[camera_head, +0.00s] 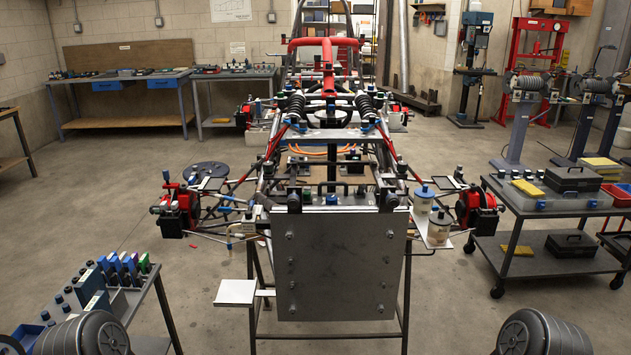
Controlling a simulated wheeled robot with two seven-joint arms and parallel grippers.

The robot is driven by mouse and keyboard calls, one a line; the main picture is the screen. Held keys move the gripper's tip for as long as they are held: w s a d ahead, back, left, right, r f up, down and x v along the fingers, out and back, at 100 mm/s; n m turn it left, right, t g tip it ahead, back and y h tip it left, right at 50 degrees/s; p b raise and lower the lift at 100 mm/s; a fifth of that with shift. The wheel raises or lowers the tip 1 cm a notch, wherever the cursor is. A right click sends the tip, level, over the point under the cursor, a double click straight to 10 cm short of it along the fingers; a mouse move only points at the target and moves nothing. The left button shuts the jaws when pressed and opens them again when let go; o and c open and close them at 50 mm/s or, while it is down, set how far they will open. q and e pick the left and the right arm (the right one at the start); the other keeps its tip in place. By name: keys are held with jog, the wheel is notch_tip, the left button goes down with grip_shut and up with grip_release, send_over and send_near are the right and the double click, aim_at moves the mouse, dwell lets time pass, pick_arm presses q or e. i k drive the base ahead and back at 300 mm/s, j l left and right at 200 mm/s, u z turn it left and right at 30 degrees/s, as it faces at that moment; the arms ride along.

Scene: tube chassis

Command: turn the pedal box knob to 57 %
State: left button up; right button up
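The tube chassis (285,175) stands in the middle of the head view on a dark stand. A large grey metal plate (341,262) with bolts covers its near end. Behind the plate's top edge are a dark bar frame and several small dark and green-topped fittings. I cannot tell which of these is the pedal box knob, and no scale or setting can be read. Neither of my grippers is in view. Only grey rounded parts that look like my arms show at the bottom left and bottom right corners.
A small white shelf (236,292) sticks out left of the plate. Red wheel hubs (477,208) flank the chassis. A rack of small bottles (118,270) stands at near left, a cart with cases (560,258) at right. The floor between chassis and carts is mostly clear.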

aim_at(330, 199)
jog(key=i+j, duration=0.55)
jog(key=i, duration=0.15)
jog(key=z, duration=1.6)
